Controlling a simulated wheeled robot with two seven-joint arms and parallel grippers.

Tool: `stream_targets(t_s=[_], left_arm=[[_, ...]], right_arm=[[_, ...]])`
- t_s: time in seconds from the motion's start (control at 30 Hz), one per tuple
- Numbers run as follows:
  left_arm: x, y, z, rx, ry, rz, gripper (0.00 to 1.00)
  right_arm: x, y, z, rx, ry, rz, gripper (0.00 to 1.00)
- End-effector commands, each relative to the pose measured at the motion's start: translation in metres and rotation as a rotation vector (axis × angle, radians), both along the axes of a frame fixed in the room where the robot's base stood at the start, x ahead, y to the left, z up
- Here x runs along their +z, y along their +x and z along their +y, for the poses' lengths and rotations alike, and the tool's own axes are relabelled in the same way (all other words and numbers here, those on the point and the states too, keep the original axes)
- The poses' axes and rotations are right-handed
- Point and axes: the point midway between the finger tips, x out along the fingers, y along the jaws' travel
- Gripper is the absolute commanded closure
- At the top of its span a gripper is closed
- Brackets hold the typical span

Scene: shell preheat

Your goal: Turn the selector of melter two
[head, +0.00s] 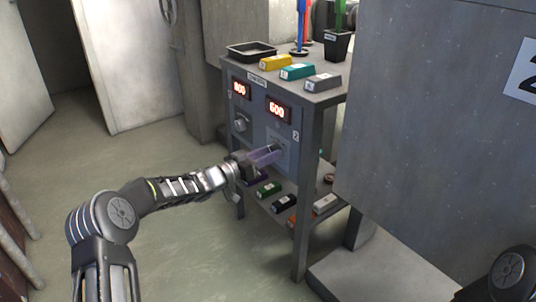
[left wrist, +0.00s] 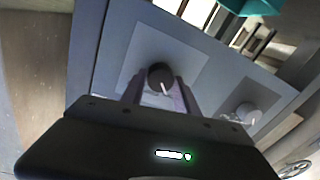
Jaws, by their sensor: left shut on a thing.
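The selector of melter two, a dark round knob with a white pointer line, shows in the left wrist view (left wrist: 160,74) on a pale square plate. In the head view it is hidden by my left gripper (head: 276,151), which reaches the right-hand panel marked 2 (head: 296,135), under a red display reading 600 (head: 278,109). In the left wrist view my left gripper (left wrist: 160,86) has one finger on each side of the knob and is shut on it. My right gripper is out of view.
A second selector knob (head: 241,123) sits on the left panel, under another red display (head: 241,90). Yellow (head: 275,62), teal (head: 297,71) and grey (head: 322,82) blocks lie on top, beside a black tray (head: 251,50). A large grey cabinet (head: 430,130) stands at right.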

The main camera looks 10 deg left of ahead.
Motion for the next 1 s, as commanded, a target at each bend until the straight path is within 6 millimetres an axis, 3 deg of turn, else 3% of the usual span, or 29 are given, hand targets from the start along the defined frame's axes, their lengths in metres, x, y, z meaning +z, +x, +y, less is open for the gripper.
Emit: stream_targets(t_s=[0.3, 0.67, 1.0], left_arm=[[0.000, 0.000, 0.000, 0.001, 0.000, 0.000, 1.00], [-0.001, 0.000, 0.000, 0.000, 0.029, -0.023, 1.00], [-0.003, 0.000, 0.000, 0.000, 0.172, -0.142, 1.00]], right_arm=[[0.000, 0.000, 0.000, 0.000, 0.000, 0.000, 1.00], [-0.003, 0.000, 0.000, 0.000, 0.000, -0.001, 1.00], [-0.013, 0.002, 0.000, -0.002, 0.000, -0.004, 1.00]])
